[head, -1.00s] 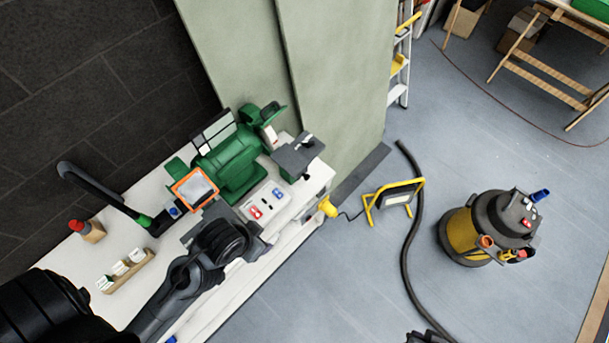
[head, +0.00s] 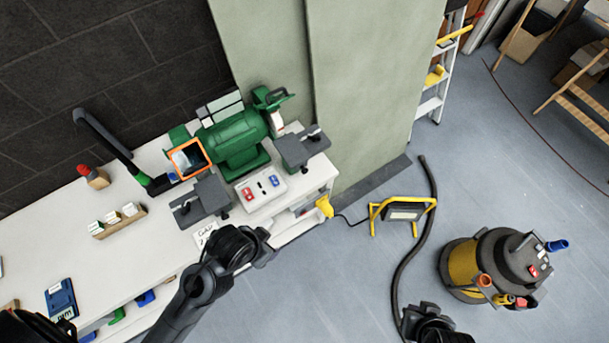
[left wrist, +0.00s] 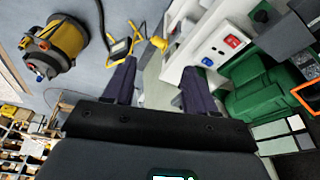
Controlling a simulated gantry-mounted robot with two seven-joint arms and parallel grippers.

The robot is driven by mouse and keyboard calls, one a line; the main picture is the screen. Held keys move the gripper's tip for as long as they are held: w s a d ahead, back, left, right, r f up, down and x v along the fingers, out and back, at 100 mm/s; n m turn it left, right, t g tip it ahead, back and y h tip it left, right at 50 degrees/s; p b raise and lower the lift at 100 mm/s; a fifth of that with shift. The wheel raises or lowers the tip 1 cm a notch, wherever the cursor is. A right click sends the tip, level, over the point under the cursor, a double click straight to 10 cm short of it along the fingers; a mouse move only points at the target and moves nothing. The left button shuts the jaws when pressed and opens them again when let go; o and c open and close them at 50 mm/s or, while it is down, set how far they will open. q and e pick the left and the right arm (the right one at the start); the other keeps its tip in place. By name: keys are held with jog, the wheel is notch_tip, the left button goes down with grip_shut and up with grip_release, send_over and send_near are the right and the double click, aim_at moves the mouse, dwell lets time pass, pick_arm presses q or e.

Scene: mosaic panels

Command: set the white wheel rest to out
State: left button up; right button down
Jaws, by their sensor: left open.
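A green bench grinder (head: 235,138) stands on the white bench. A pale wheel (head: 276,122) shows at its right end, with a dark grey rest (head: 298,150) with a knob in front of it. A second grey rest (head: 196,204) sits at the left end, below an orange-framed shield (head: 188,158) that hides the wheel there. My left gripper (head: 268,246) is at the bench's front edge, below the switch panel and apart from both rests. In the left wrist view its fingers (left wrist: 158,85) are spread and empty. My right gripper (head: 435,330) is partly cut off at the bottom.
A switch panel (head: 261,187) with red and blue buttons lies between the rests. A black hose (head: 112,145) rises at the left. A work lamp (head: 402,212) and a yellow vacuum (head: 492,265) stand on the floor. The floor right of the bench is mostly open.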

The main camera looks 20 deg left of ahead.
pick_arm(q)
jog(key=w+d+f+m+g+b, duration=0.1)
jog(key=w+d+f+m+b, duration=0.2)
jog(key=d+f+m+b, duration=1)
jog(key=m+t+y+b, duration=0.8)
jog(key=y+b, duration=0.5)
jog(key=y, duration=0.3)
send_near(306, 172)
jog(key=b+x, duration=0.7)
jog(key=b, duration=0.1)
jog(key=shift+a+f, duration=0.1)
jog(key=shift+a, duration=0.05)
jog(key=shift+w+a+r+b, duration=0.25)
jog(key=shift+w+a+b, duration=0.3)
jog(key=shift+a+b, duration=0.25)
